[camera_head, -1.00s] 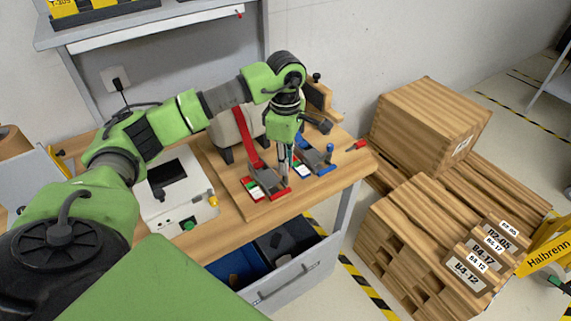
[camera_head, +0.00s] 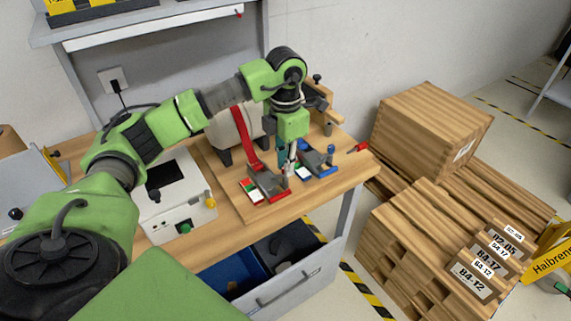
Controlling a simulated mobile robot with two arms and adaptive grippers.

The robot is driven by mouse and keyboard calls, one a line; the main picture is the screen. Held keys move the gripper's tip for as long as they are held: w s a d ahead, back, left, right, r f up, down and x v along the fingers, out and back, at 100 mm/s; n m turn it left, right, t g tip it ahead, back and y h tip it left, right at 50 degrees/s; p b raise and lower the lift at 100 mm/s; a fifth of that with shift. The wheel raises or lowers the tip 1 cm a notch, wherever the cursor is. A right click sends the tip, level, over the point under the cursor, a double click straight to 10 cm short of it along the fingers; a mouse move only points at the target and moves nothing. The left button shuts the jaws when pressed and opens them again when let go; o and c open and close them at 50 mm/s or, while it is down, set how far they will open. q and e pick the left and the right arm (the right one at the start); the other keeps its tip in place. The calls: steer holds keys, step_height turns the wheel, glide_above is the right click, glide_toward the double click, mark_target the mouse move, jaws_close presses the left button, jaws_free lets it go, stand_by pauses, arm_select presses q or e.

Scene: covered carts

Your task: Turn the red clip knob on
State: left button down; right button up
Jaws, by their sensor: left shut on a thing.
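The red clip (camera_head: 277,197) sits on a wooden board on the workbench, with a grey body and red edge parts. A small red, white and green label plate (camera_head: 251,191) lies to its left. My left gripper (camera_head: 287,176) points down at the right end of the red clip and is shut on its knob. The gripper largely hides the knob, so its angle cannot be told. A blue clip (camera_head: 322,169) with an upright blue-topped knob stands just right of the gripper. My right gripper is not in view.
A white box (camera_head: 177,205) with yellow and green buttons stands left of the board. A red strap (camera_head: 245,138) hangs behind the clips. An open drawer (camera_head: 290,276) juts out below the bench. Wooden crates (camera_head: 430,125) stand on the floor to the right.

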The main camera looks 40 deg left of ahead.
arm_select(q)
steer(key=shift+n, duration=0.7)
steer(key=shift+r+n, duration=0.1)
steer(key=shift+n, duration=0.2)
steer(key=c, duration=2)
jaws_free()
step_height(320, 180, up, 12)
steer(key=shift+f, duration=0.1)
